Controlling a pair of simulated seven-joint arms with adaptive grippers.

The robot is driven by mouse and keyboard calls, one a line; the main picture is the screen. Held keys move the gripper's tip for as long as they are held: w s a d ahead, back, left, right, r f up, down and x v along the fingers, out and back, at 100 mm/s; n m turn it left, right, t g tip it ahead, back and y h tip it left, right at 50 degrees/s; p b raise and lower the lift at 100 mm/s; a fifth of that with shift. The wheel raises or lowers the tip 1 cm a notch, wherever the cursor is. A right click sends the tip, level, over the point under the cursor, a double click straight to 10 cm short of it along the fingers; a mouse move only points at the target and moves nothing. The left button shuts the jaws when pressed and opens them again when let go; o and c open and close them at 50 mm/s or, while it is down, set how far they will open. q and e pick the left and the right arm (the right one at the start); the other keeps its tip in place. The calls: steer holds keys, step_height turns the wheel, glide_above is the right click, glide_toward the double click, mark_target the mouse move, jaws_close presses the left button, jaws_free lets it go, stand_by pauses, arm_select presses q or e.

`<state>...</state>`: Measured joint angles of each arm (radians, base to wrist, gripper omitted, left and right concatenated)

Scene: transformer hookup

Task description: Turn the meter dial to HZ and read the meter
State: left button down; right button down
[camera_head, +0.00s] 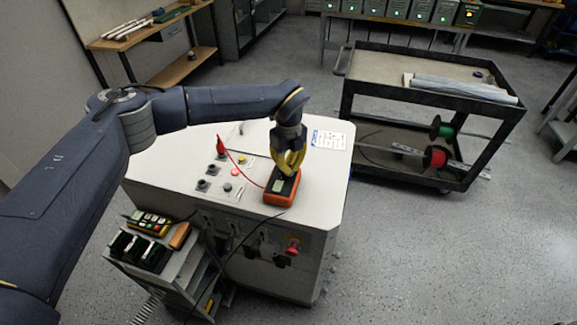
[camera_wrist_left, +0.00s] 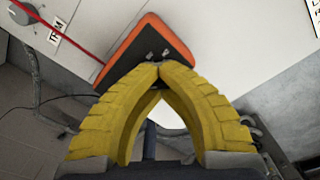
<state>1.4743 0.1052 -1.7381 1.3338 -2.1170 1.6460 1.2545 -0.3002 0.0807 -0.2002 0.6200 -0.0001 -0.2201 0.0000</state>
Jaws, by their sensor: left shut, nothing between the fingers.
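The orange and black meter (camera_head: 281,188) lies on the white top of the transformer cabinet (camera_head: 180,160). Part of its display shows in the head view, but the reading is too small to make out. My left gripper (camera_head: 289,170) is above the meter, its yellow fingers shut with nothing between them. In the left wrist view its fingertips (camera_wrist_left: 158,68) meet over the black face of the meter (camera_wrist_left: 145,50), at or very near it; I cannot tell whether they touch. The dial is hidden by the fingers. My right gripper is not in view.
A red lead (camera_head: 232,160) and a black lead run from the meter. A small cart (camera_head: 200,270) with tools stands at front left. A black trolley (camera_head: 375,70) stands at right.

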arm_select(q)
steer(key=m, duration=0.5)
steer(key=shift+w+m, duration=0.15)
steer(key=shift+m, duration=0.15)
steer(key=m, duration=0.6)
steer(key=shift+d, duration=0.1)
steer(key=m, duration=0.5)
steer(key=shift+d+m, duration=0.1)
steer(key=shift+m, duration=0.2)
steer(key=shift+s+d+m, duration=0.1)
steer(key=shift+s+m, duration=0.05)
steer(key=shift+m, duration=1)
steer(key=shift+s+m, duration=0.15)
steer(key=shift+m, duration=1)
steer(key=shift+f, duration=0.1)
steer(key=c, duration=2.1)
jaws_free()
steer(key=shift+c, duration=0.2)
steer(key=o, duration=0.9)
step_height(320, 180, up, 12)
